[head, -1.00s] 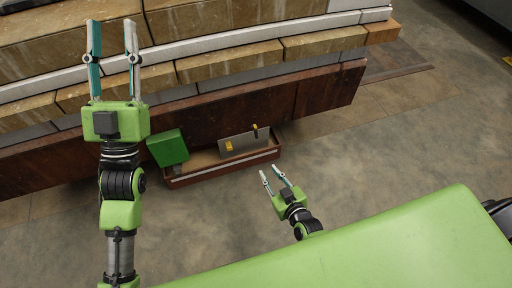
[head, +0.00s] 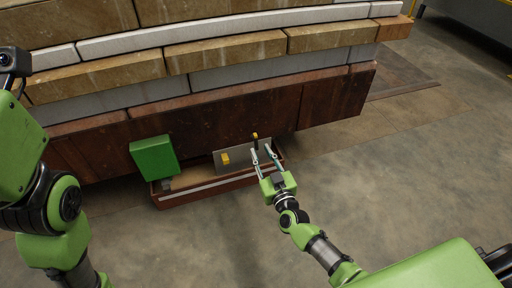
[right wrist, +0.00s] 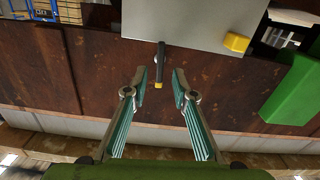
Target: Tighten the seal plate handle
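The seal plate (head: 232,158) is a grey metal sheet at the low box under the stack, with a yellow block (head: 225,159) on it. It also shows in the right wrist view (right wrist: 200,22). The handle (head: 255,140) is a short dark bar with a yellow end at the plate's right part; in the right wrist view it (right wrist: 160,65) points between my fingers. My right gripper (head: 264,152) is open, its fingertips (right wrist: 159,82) on either side of the handle's yellow end, with gaps visible. My left arm is at the left edge; its fingers are out of the picture.
A green box (head: 154,158) stands at the left end of the long reddish-brown tray (head: 212,190). The stack of brown and grey blocks (head: 220,75) rises behind. The concrete floor (head: 180,240) in front is clear.

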